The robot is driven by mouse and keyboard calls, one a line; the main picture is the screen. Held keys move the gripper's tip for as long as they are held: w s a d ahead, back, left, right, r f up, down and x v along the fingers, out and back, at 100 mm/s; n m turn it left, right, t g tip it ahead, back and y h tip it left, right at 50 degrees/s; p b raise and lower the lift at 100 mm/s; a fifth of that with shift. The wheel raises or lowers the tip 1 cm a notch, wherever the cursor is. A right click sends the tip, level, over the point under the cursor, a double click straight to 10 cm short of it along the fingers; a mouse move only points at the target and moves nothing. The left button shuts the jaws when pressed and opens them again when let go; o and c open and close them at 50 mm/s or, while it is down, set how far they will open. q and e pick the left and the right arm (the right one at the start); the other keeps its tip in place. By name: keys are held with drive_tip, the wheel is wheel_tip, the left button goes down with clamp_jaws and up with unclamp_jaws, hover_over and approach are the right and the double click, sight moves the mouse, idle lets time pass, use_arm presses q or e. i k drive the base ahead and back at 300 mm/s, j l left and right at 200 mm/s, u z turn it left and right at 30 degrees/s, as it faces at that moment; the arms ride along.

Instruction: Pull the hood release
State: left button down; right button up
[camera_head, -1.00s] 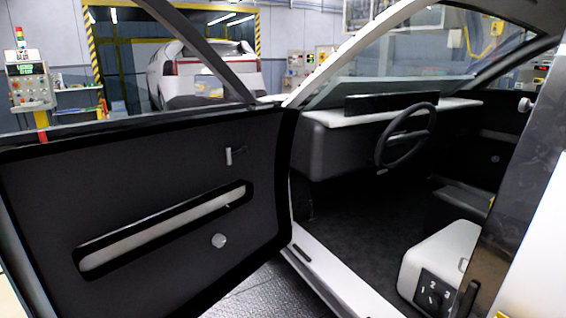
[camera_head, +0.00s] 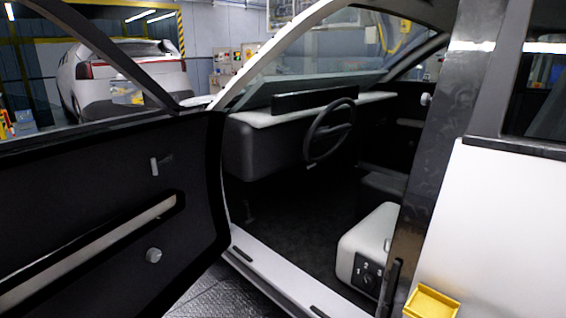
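The car's driver door stands open, its dark inner panel (camera_head: 100,180) on the left with a small light handle (camera_head: 154,166), a round grey knob (camera_head: 153,255) and a long pale armrest recess (camera_head: 95,250). Inside are the dashboard (camera_head: 255,145) and the steering wheel (camera_head: 330,132). A small dark part (camera_head: 248,210) shows faintly in the footwell below the dashboard's left end. I cannot tell whether it is the hood release. Neither of my grippers is in view.
The white door sill (camera_head: 270,275) crosses the opening. A white seat base (camera_head: 368,240) with a dark numbered panel (camera_head: 368,273) stands right of the footwell. The dark pillar (camera_head: 430,150) bounds the opening. A yellow tray (camera_head: 432,302) is at the lower right. Another white car (camera_head: 115,75) stands behind.

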sight(248, 212)
drive_tip(key=u, duration=1.25)
drive_tip(key=i+l, duration=0.2)
drive_tip(key=i, duration=0.25)
drive_tip(key=i+l+u, duration=0.1)
drive_tip(key=i+l, duration=0.15)
drive_tip(key=i, duration=0.2)
drive_tip(key=i+l, duration=0.25)
drive_tip(key=i, duration=0.2)
